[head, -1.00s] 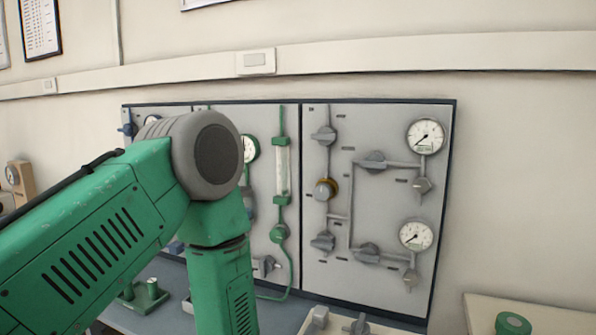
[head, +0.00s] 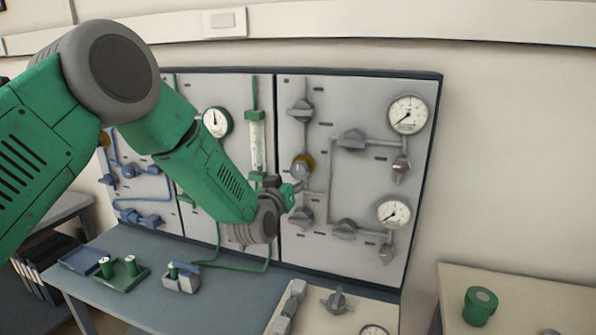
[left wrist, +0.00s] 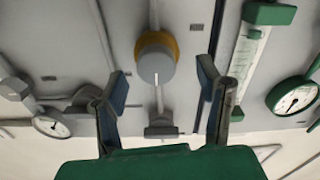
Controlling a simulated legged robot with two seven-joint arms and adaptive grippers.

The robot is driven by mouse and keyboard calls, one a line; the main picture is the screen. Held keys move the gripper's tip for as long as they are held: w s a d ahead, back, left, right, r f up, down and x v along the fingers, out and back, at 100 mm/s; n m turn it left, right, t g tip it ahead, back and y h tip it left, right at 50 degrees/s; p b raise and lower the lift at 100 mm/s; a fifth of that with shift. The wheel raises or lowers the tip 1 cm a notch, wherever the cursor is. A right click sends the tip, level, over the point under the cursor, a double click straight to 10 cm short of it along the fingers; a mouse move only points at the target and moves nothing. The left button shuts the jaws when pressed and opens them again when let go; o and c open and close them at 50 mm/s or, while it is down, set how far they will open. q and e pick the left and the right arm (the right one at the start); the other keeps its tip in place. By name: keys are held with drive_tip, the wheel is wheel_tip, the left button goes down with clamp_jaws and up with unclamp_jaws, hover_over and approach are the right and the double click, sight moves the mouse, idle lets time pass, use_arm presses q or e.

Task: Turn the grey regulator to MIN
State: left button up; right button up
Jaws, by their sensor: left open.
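The grey regulator (head: 301,168) is a round grey knob with a brass-yellow collar on the grey right-hand panel, on a vertical pipe. It also shows in the left wrist view (left wrist: 155,66), where a pale line marks its face. Any MIN lettering is too small to read. My left gripper (head: 290,192) is at the panel just below and left of the regulator in the head view. In the left wrist view my gripper (left wrist: 163,82) is open, its fingers spread to either side of the regulator with gaps between. I cannot tell how far off the tips are. My right gripper is not in view.
Grey valve handles (head: 301,111) sit above and below the regulator, and two dial gauges (head: 408,115) are at right. A green flow tube (head: 256,143) stands to its left. Below is a blue-grey bench (head: 215,293); a pale bench (head: 540,300) with a green cylinder (head: 480,306) is at right.

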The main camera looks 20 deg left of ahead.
sight(297, 174)
use_arm(q)
drive_tip(key=w, duration=0.3)
drive_tip(key=shift+w+d+r, duration=0.1)
drive_tip(key=shift+w+d, duration=0.15)
drive_tip(key=shift+w, duration=0.15)
drive_tip(key=shift+w+d, duration=0.35)
drive_tip(key=shift+w, duration=0.2)
drive_tip(key=shift+a, duration=0.1)
drive_tip(key=shift+a, duration=0.1)
drive_tip(key=shift+c, duration=0.9)
drive_tip(key=shift+a, duration=0.1)
drive_tip(key=c, duration=1)
